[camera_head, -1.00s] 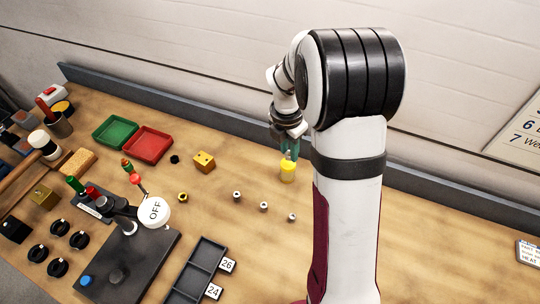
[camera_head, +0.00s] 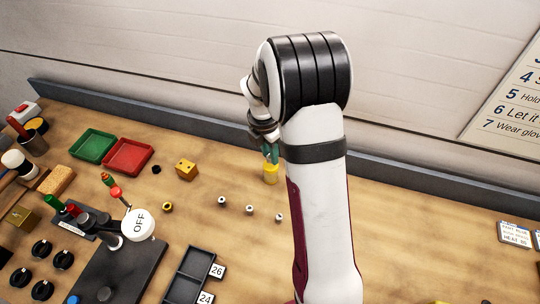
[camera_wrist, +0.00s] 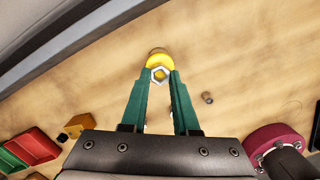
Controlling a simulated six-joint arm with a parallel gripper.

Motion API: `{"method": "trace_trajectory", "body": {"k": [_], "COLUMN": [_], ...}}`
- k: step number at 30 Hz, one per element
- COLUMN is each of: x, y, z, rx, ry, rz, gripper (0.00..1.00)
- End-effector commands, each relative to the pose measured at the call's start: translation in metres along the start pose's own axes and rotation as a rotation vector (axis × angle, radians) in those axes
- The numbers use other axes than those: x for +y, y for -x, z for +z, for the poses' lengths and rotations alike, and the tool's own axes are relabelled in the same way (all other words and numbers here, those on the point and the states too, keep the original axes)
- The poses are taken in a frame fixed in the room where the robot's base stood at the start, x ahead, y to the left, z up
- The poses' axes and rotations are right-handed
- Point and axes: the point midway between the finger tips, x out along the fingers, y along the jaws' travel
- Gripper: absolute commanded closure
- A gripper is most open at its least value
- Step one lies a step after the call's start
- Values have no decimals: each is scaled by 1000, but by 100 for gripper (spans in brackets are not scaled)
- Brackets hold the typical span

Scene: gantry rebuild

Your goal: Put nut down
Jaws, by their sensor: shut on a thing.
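My gripper (camera_head: 270,154) has its green fingers pointing down at the yellow cylinder (camera_head: 271,175) on the bench. In the wrist view, my gripper (camera_wrist: 160,78) is shut on a hex nut (camera_wrist: 160,74), metallic with a yellowish hole. The nut sits between the fingertips, and the yellow cylinder (camera_wrist: 158,56) shows just beyond it. I cannot tell whether the nut touches the cylinder. The nut cannot be made out in the head view.
A yellow block (camera_head: 186,169), red tray (camera_head: 128,156) and green tray (camera_head: 92,146) lie to the left. A black divided tray (camera_head: 190,275) is in front. The bench's right side is mostly clear.

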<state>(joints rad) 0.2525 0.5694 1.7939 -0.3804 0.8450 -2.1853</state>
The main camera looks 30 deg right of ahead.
Motion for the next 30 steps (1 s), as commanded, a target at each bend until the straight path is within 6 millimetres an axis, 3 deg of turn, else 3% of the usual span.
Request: {"method": "trace_trajectory", "body": {"k": [3, 13, 14, 18, 26, 30], "x": [0, 0, 0, 0, 0, 1], "y": [-15, -18, -18, -18, -18, -1], "z": [-2, -2, -2, -2, -2, -1], "rx": [1, 0, 0, 0, 0, -2], "ry": [0, 0, 0, 0, 0, 0], "rz": [-1, 1, 1, 1, 1, 4], "gripper": [100, 100, 68, 43, 41, 41]}}
